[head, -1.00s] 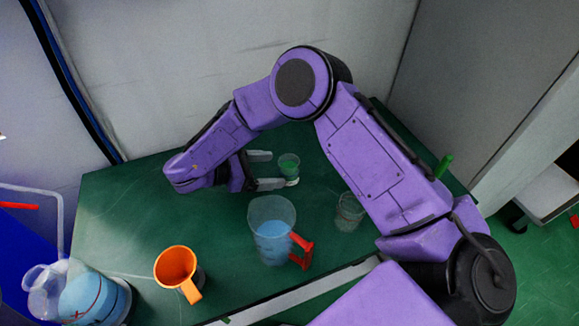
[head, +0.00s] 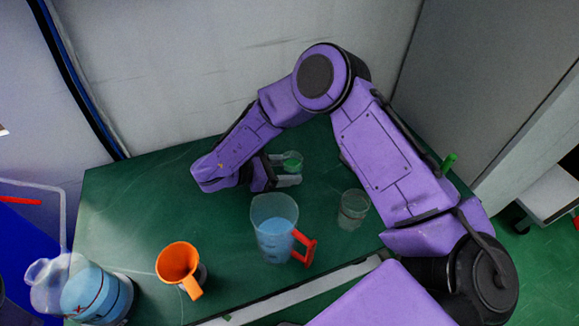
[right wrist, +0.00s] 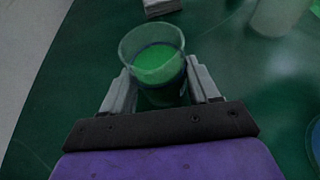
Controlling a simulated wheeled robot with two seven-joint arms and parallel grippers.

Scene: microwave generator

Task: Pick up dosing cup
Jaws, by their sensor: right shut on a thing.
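The dosing cup (head: 292,163) is a small clear cup with green liquid, upright at the back middle of the green table. My right gripper (head: 288,170) is shut on it from the left, one finger on each side. In the right wrist view the cup (right wrist: 155,60) sits between the two grey fingers of the gripper (right wrist: 164,88), its rim above them. Its lower part is partly hidden there, and I cannot tell if its base touches the table. My left gripper is not in view.
A clear jug (head: 274,215) with blue liquid and a red handle stands in front of the gripper. A clear beaker (head: 353,209) stands to its right. The table's left part (head: 130,205) is clear.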

